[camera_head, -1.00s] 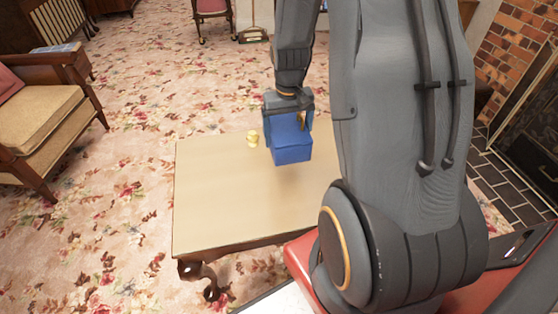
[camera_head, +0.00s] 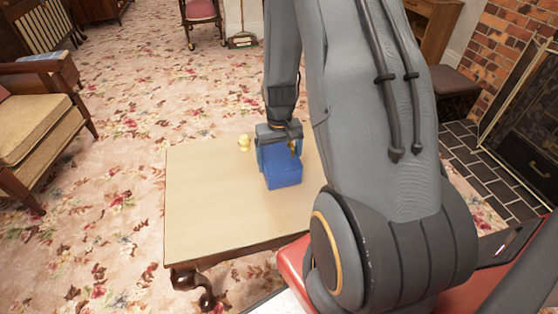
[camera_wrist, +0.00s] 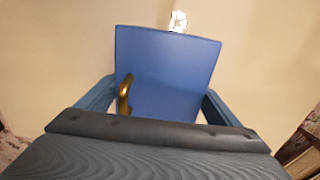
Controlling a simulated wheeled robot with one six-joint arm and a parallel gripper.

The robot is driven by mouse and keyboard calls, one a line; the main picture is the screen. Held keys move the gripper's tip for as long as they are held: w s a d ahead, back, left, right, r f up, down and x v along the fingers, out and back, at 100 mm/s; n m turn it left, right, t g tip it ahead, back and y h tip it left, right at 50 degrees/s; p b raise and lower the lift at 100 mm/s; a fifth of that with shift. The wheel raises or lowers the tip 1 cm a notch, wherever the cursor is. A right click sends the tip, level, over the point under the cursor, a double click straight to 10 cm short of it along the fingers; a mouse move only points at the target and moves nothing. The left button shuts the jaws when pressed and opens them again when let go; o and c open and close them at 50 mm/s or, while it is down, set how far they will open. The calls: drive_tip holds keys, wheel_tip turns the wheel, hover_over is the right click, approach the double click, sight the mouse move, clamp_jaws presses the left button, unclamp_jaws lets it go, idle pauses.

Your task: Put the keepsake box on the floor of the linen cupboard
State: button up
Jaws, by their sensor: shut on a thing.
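The blue box (camera_head: 284,175), which I take to be the keepsake box, is held in my gripper (camera_head: 280,150) over the pale-topped table. I cannot tell if its base touches the tabletop. In the wrist view the box (camera_wrist: 170,70) fills the space between the fingers of my gripper (camera_wrist: 153,103), with a gold-coloured curved part on its left side. I cannot identify the linen cupboard for certain; a wooden piece of furniture (camera_head: 436,28) shows partly at the upper right.
An armchair (camera_head: 35,125) is at the left. A dark stool (camera_head: 455,85) and brick fireplace (camera_head: 510,45) are at the right. Patterned carpet lies open beyond the table.

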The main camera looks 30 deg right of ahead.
drive_tip(key=shift+f, duration=0.15)
drive_tip(key=o, duration=1.2)
wheel_tip(320, 180, up, 12)
drive_tip(key=shift+r+p, duration=0.1)
drive_tip(key=shift+p, duration=0.75)
drive_tip(key=s+a+r+n, duration=0.2)
drive_tip(key=s+a+r, duration=0.6)
drive_tip(key=a, duration=0.2)
drive_tip(key=s+a+r+n, duration=0.2)
drive_tip(key=s+a+r, duration=0.6)
drive_tip(key=a, duration=0.2)
drive_tip(key=shift+s+a+n+y, duration=0.25)
drive_tip(key=shift+s+n+y, duration=0.05)
